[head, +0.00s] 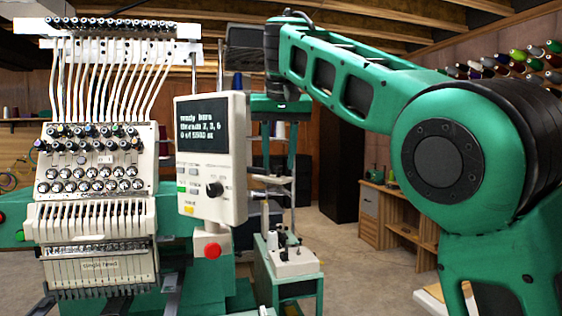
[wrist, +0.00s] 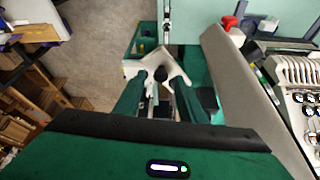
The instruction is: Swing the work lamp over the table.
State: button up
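I cannot pick out the work lamp for certain in either view. My gripper (wrist: 158,92) shows in the wrist view with two green fingers apart and no object clearly held between them. A white piece with a dark knob (wrist: 160,74) shows beyond and between the fingers; I cannot tell its distance. In the head view, my arm reaches up and left, and its end hangs right of the control panel. A small green table (head: 290,283) stands on the floor below it, bearing a white device (head: 292,258) with white spools.
The embroidery machine (head: 95,215) fills the left, with its control panel (head: 211,160) close beside my gripper; the panel's edge also shows in the wrist view (wrist: 245,90). A red button (head: 211,251) sits below. A wooden desk (head: 398,215) stands at the back right. Floor between is clear.

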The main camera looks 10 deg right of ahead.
jog(key=v, duration=0.7)
jog(key=shift+d+r, duration=0.15)
jog(key=shift+r, duration=0.05)
